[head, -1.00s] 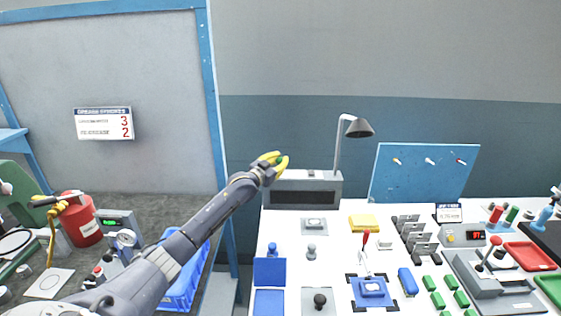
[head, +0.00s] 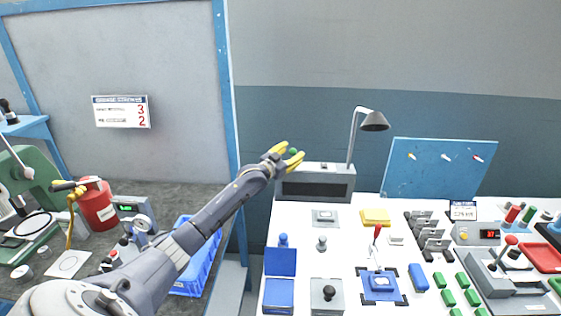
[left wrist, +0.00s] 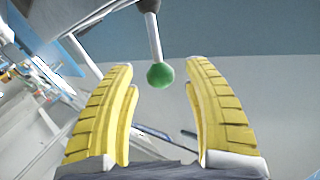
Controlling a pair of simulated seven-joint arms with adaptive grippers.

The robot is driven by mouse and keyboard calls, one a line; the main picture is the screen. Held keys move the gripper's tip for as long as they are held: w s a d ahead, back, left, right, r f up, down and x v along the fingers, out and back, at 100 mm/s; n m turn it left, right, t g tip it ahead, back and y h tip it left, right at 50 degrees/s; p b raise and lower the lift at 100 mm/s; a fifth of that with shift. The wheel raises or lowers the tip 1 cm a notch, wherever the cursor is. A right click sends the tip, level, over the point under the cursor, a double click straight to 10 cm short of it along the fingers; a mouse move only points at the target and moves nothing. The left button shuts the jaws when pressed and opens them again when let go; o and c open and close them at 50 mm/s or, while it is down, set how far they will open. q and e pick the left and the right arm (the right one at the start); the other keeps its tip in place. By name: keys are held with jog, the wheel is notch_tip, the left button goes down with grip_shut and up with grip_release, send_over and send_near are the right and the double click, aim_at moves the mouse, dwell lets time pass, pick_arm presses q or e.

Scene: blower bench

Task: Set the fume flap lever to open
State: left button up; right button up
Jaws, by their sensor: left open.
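The lever shows in the left wrist view as a pale metal rod with a green ball knob (left wrist: 160,75) at its end. My left gripper (left wrist: 159,92) has its two yellow fingers open, one on each side of the knob in that picture, with clear gaps on both sides. In the head view the left gripper (head: 290,155) is raised in front of the back wall, above the left end of the grey box. The green knob (head: 293,152) shows between its fingers there. The lever's base and any position marks are hidden or too small to read. My right gripper is not in view.
The grey box (head: 316,183) and a desk lamp (head: 374,122) stand just right of the gripper. A blue pegboard (head: 440,168) is farther right. The white bench below holds switches and green blocks. A red canister (head: 97,207) stands on the dark bench at left.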

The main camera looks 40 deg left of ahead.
pick_arm(q)
jog(key=s, duration=1.1)
jog(key=shift+a, duration=0.15)
